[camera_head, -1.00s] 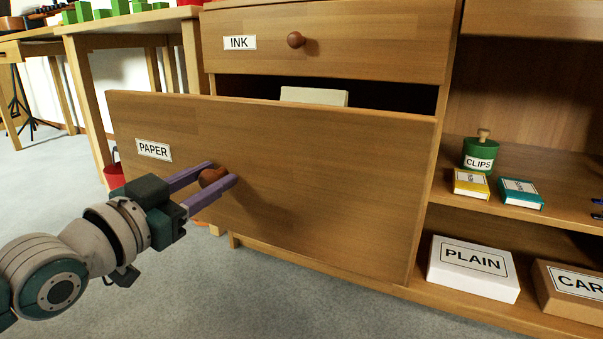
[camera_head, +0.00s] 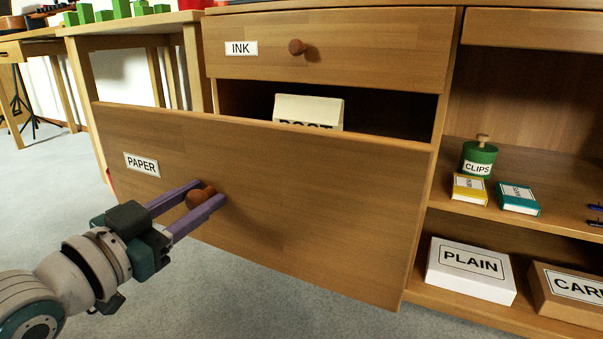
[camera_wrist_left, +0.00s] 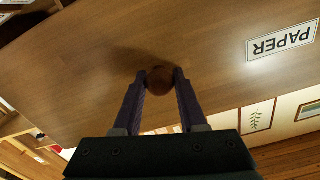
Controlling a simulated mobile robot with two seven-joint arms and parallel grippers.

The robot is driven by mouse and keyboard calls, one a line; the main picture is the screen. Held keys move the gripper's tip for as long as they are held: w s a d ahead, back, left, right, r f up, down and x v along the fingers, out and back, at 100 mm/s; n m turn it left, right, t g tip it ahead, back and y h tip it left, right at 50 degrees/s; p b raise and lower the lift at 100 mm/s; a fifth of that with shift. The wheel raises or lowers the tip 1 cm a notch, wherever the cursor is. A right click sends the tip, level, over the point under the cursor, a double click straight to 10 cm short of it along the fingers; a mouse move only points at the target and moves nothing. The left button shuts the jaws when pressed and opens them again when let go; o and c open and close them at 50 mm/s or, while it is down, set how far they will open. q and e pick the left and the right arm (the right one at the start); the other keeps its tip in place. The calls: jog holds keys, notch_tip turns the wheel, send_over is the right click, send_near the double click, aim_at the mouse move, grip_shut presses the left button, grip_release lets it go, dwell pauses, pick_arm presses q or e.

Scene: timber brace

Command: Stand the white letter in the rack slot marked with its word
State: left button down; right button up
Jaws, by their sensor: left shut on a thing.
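My left gripper (camera_head: 187,209) is shut on the round brown knob (camera_head: 199,197) of the drawer marked PAPER (camera_head: 270,190). The knob also shows between the fingers in the left wrist view (camera_wrist_left: 159,80). The drawer stands partly pulled out. Inside it, a cream-white card or letter (camera_head: 310,108) stands up behind the drawer front. Black lettering on it, seemingly POST, is cut off by the drawer's top edge, and its lower part is hidden. The rack and its marked slots are not visible. My right gripper is not in view.
The INK drawer (camera_head: 330,48) above is shut. At right, a shelf holds a green CLIPS tin (camera_head: 478,160), a yellow box (camera_head: 470,189) and a teal box (camera_head: 518,198). Below are the white PLAIN box (camera_head: 471,268) and a brown box (camera_head: 568,291). Grey floor is clear in front.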

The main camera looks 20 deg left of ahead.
pick_arm(q)
jog(key=shift+s, duration=0.35)
jog(key=shift+w, duration=0.15)
jog(key=shift+c, duration=2.3)
grip_release()
